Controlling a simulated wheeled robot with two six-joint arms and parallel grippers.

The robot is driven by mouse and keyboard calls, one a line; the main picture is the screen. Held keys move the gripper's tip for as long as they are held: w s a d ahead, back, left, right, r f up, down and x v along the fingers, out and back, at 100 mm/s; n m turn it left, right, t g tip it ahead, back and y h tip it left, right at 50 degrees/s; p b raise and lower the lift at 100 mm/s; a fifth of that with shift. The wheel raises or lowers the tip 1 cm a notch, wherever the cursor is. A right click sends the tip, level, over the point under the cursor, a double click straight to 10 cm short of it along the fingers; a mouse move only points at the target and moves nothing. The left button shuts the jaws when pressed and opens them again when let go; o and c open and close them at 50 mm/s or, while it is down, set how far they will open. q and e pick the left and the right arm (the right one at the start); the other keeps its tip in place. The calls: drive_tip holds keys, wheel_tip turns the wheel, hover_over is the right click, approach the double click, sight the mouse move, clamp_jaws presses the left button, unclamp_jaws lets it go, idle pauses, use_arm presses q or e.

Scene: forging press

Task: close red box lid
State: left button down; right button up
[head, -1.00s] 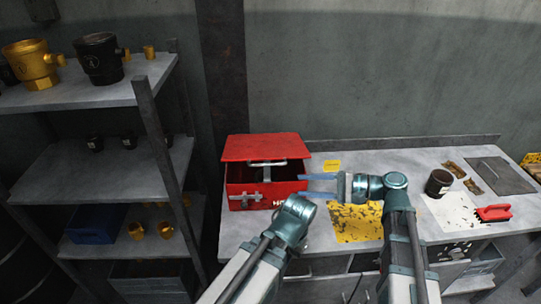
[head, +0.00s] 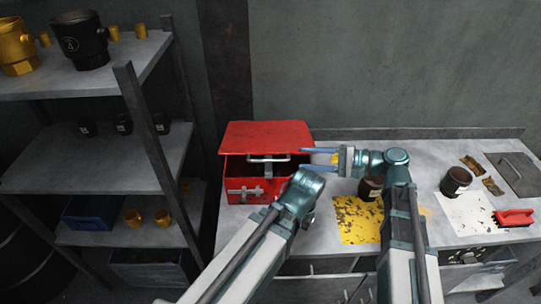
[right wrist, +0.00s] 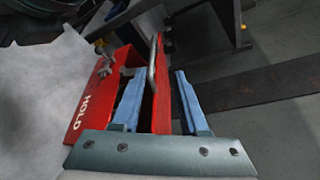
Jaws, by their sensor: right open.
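The red box (head: 245,190) stands at the left end of the workbench. Its red lid (head: 265,134) is raised, with a dark gap and a metal handle (head: 268,159) showing below it. My right gripper (head: 304,159) is open at the box's right side, its blue fingers pointing left. In the right wrist view, the red lid (right wrist: 162,100) shows edge-on between the open fingers (right wrist: 160,75), and the box wall marked HOLD (right wrist: 90,105) is left of them. I cannot tell whether the fingers touch the lid. My left arm's teal joint shows before the box; its gripper is not visible.
A dark cup (head: 370,188) stands below my right gripper by a yellow worn mat (head: 355,225). A grey shelf rack (head: 90,170) with cups stands close at left.

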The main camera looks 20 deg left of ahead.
sight(270, 156)
drive_tip(key=b+x, duration=0.2)
drive_tip(key=x, duration=1)
drive_tip(key=shift+w, duration=0.15)
drive_tip(key=shift+d, duration=0.15)
drive_tip(key=shift+c, duration=0.3)
clamp_jaws()
idle(0.5)
drive_tip(key=shift+o, duration=0.3)
unclamp_jaws()
